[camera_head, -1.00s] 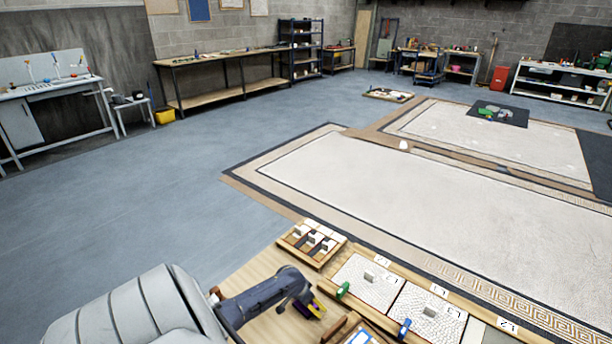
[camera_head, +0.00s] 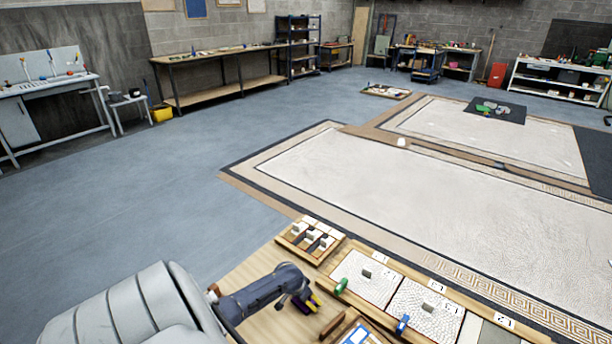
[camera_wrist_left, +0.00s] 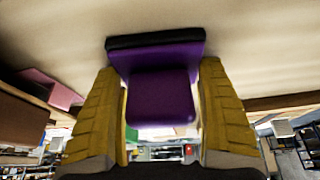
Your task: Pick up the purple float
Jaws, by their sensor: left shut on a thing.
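The purple float (camera_wrist_left: 160,92) has a purple body with a black edge. In the left wrist view it sits between the two yellow fingers of my left gripper (camera_wrist_left: 162,105), which are shut on it from both sides. In the head view my left gripper (camera_head: 310,300) is low over the wooden bench, and the float (camera_head: 301,307) shows only as a small dark purple patch beside the yellow fingertips. I cannot tell whether the float is clear of the bench top. My right gripper is not in view.
A wooden tray of small blocks (camera_head: 290,240) stands behind the gripper. A green-handled tool (camera_head: 341,286) and a blue one (camera_head: 403,324) lie right, by textured panels (camera_head: 425,311). A brown wooden piece (camera_head: 333,326) is close in front. Bare bench (camera_head: 258,276) lies left.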

